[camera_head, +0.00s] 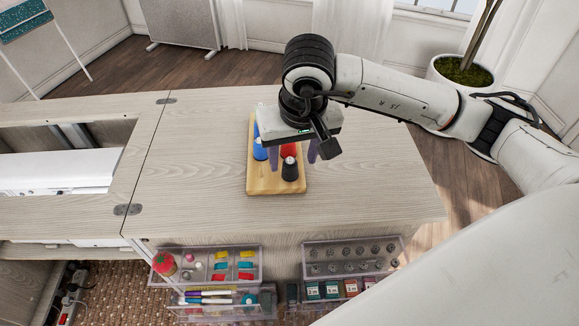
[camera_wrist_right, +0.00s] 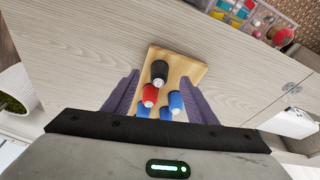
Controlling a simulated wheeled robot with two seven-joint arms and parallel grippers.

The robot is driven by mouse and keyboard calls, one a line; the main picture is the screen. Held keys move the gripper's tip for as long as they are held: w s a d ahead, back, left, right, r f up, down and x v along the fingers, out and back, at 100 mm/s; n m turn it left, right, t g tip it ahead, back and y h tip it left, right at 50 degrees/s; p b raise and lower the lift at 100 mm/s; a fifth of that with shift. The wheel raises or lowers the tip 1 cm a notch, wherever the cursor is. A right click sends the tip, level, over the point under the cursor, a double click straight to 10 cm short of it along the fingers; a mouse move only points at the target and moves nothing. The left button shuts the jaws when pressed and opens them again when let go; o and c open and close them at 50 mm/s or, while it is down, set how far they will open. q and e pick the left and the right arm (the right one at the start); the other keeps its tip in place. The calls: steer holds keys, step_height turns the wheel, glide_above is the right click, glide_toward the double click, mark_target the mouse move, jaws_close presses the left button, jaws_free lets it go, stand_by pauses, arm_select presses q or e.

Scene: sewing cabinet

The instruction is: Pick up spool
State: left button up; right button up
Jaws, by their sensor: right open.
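A wooden spool board (camera_head: 276,183) lies on the cabinet top and holds several thread spools. A black spool (camera_head: 290,170) stands at its front right, with a red spool (camera_head: 288,150) behind it and a blue spool (camera_head: 260,150) at the left. In the right wrist view the black spool (camera_wrist_right: 159,73), the red spool (camera_wrist_right: 149,95) and blue spools (camera_wrist_right: 176,103) show between the fingers. My right gripper (camera_head: 292,160) is open and empty above the board, its purple fingers pointing down. It hides part of the board in the head view. My left gripper is not in view.
The pale wooden cabinet top (camera_head: 200,150) is clear around the board. Clear trays (camera_head: 212,255) with bobbins, clips and pens sit along the front edge, and another clear tray (camera_head: 345,262) is at the front right. A potted plant (camera_head: 463,75) stands behind on the right.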

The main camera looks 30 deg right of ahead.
mark_target(290, 163)
steer(key=shift+w+x, duration=0.2)
steer(key=shift+x, duration=0.8)
steer(key=shift+w+x, duration=0.2)
steer(key=shift+x, duration=0.75)
steer(key=shift+w+x, duration=0.2)
steer(key=shift+x, duration=0.8)
steer(key=shift+d+r, duration=0.2)
steer(key=c, duration=1.1)
steer(key=shift+c, duration=0.2)
step_height(290, 163, up, 10)
steer(key=shift+r, duration=0.1)
